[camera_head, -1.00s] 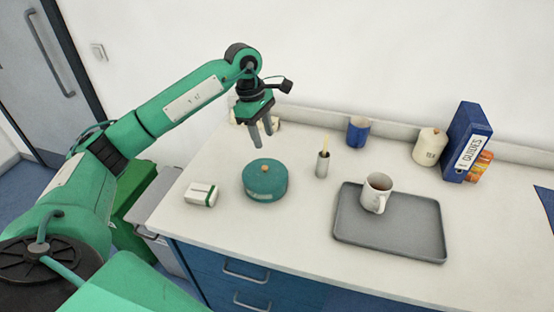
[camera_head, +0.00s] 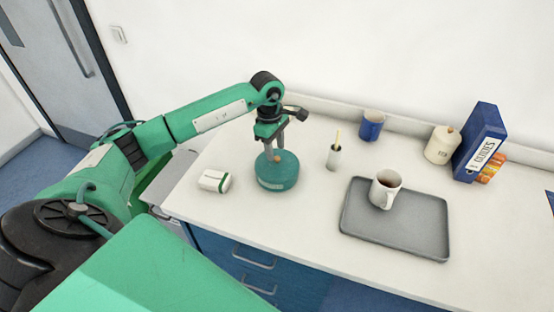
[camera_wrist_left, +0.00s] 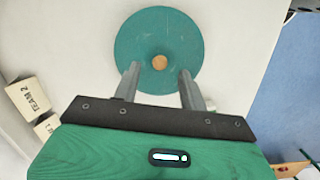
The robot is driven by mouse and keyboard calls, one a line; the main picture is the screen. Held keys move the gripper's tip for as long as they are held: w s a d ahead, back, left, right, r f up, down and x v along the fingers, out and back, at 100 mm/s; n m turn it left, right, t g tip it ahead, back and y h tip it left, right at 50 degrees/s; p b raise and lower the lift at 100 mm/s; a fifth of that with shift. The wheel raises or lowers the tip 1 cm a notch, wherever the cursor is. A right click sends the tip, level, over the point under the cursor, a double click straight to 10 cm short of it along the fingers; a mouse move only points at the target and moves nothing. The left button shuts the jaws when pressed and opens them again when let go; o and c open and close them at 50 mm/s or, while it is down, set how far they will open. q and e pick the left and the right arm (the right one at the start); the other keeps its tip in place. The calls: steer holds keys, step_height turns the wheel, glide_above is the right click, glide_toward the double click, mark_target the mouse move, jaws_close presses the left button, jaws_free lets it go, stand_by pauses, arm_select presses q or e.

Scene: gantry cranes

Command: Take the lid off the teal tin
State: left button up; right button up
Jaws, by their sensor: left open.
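The teal tin (camera_head: 278,178) stands upright on the white worktop, with its lid on and a small wooden knob (camera_head: 277,158) at the lid's centre. In the left wrist view the round lid (camera_wrist_left: 158,32) fills the upper middle, with the knob (camera_wrist_left: 160,62) showing. My left gripper (camera_head: 273,153) points down just over the lid. Its jaws are open, and in the left wrist view the two fingertips (camera_wrist_left: 158,73) lie on either side of the knob, a little below it in the picture, with gaps. I cannot tell whether they touch the lid. My right gripper is not in view.
A white-green box (camera_head: 214,181) lies left of the tin. A white holder (camera_head: 334,158), blue mug (camera_head: 371,126), cream canister (camera_head: 442,146) and blue binder (camera_head: 480,143) stand to the right. A grey tray (camera_head: 418,238) holds a white mug (camera_head: 384,188).

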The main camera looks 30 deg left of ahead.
mark_target(277, 157)
arm_select(q)
steer(key=shift+d+f+p, duration=0.2)
steer(key=shift+f+p, duration=0.25)
steer(key=shift+f, duration=1.05)
jaws_close()
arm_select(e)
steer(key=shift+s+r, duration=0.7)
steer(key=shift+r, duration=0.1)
